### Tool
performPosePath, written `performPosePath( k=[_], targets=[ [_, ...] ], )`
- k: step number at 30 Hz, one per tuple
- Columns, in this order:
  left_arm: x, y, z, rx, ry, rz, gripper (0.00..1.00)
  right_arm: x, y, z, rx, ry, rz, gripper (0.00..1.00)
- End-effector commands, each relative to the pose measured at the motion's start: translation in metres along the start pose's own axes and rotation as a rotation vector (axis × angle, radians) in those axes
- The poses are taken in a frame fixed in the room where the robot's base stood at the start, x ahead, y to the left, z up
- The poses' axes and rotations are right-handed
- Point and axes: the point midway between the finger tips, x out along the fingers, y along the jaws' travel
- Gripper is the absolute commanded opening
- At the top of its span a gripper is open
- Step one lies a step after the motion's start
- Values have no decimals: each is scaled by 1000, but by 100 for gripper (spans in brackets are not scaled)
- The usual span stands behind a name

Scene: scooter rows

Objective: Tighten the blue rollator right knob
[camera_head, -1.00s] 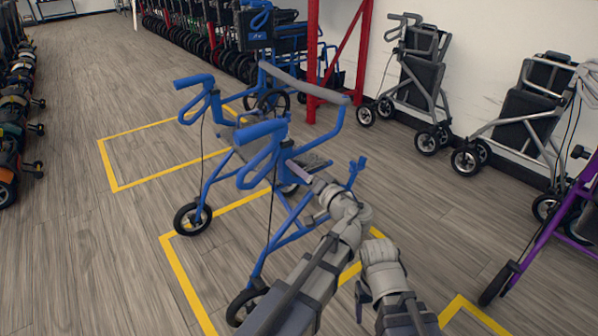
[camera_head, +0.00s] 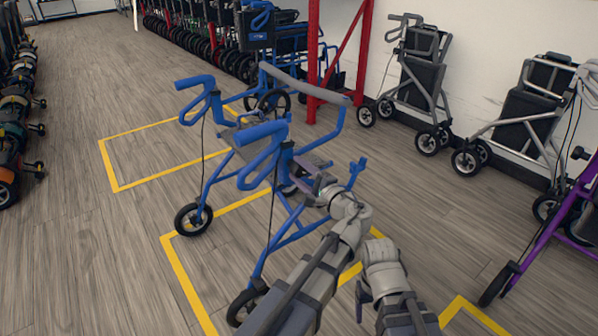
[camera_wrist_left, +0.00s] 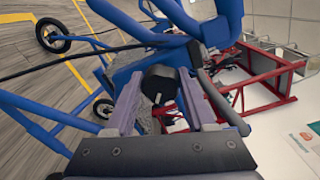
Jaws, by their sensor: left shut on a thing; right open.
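The blue rollator (camera_head: 277,225) stands upright on the floor, its handles toward the left. My left gripper (camera_head: 305,176) is at its near side, beside the frame just below the near handle. In the left wrist view my left gripper (camera_wrist_left: 160,98) has its two fingers on either side of a black round knob (camera_wrist_left: 160,80) and is shut on it. The knob sits against the blue frame; in the head view my gripper and the frame hide it. My right gripper (camera_head: 363,298) hangs low at the right, apart from the rollator, open and empty; its fingers show poorly.
Grey folded rollators (camera_head: 420,80) stand along the wall at the right. A purple frame (camera_head: 555,225) is at the right edge. A red post (camera_head: 316,50) rises behind the blue rollator.

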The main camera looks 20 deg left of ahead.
Motion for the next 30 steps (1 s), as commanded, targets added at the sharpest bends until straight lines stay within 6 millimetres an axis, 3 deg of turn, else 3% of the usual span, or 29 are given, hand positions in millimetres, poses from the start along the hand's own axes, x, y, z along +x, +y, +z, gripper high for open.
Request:
performPosePath(
  k=[18, 30],
  targets=[
    [-1, -2, -1, 578, 2, 1, 0, -2, 0, 0, -1, 0, 0, 72],
    [-1, -2, -2, 854, 2, 2, 0, -2, 0, 0, -1, 0, 0, 72]
  ],
)
